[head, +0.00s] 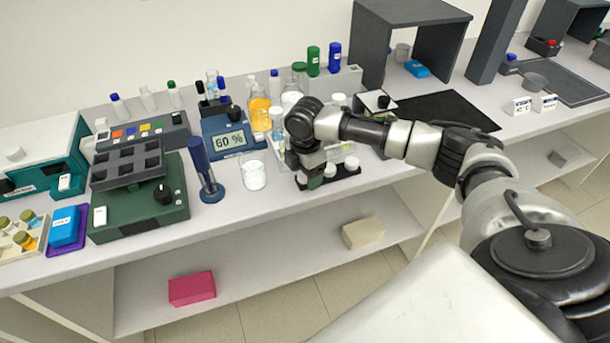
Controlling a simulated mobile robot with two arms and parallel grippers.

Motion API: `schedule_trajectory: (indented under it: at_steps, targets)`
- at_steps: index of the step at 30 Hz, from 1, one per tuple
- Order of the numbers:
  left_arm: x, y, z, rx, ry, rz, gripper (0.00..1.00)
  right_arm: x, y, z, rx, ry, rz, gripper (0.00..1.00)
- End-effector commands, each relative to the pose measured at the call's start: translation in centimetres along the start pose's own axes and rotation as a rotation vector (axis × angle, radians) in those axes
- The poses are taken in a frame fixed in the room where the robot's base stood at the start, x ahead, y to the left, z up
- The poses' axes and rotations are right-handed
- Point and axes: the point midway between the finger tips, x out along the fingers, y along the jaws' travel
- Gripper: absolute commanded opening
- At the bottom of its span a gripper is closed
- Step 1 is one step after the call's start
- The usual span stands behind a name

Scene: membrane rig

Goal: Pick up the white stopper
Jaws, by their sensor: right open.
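My right gripper (312,170) points down over a low black rack (345,178) near the front edge of the bench. Small white round pieces stand on this rack, one at its right end (351,163) and one beside the gripper (329,170). They look like stoppers, but I cannot tell which is the white stopper of the task. The gripper is open; its fingers and wrist hide the left part of the rack, and I cannot tell whether a piece is between the fingers. My left gripper is not in view.
A glass beaker (254,175) and a blue stand (208,185) are left of the gripper. A blue device reading "60 %" (232,138) and bottles, one with orange liquid (260,115), stand behind. A dark mat (445,112) lies clear to the right.

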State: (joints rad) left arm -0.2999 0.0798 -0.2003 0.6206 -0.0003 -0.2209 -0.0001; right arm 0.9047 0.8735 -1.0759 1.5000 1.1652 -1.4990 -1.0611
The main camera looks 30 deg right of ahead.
Motion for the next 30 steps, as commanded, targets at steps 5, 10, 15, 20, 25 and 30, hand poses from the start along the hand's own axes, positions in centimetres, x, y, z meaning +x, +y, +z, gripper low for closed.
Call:
schedule_trajectory:
  at_steps: [5,10,15,20,25,30]
  targets:
    - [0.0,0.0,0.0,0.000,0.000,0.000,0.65,0.0,0.0,0.0,0.000,0.000,0.000,0.54]
    - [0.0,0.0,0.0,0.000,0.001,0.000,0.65,-0.1,0.0,0.0,0.000,0.000,0.000,0.28]
    - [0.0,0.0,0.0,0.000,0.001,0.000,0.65,-0.1,0.0,0.0,0.000,0.000,0.000,0.20]
    - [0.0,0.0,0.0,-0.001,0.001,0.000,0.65,-0.1,0.0,0.0,0.000,0.000,0.000,0.20]
    - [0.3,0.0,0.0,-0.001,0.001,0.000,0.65,-1.0,0.1,0.0,0.000,0.001,0.001,0.20]
    - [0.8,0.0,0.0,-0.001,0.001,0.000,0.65,-3.3,0.1,0.0,-0.001,0.001,0.003,0.20]
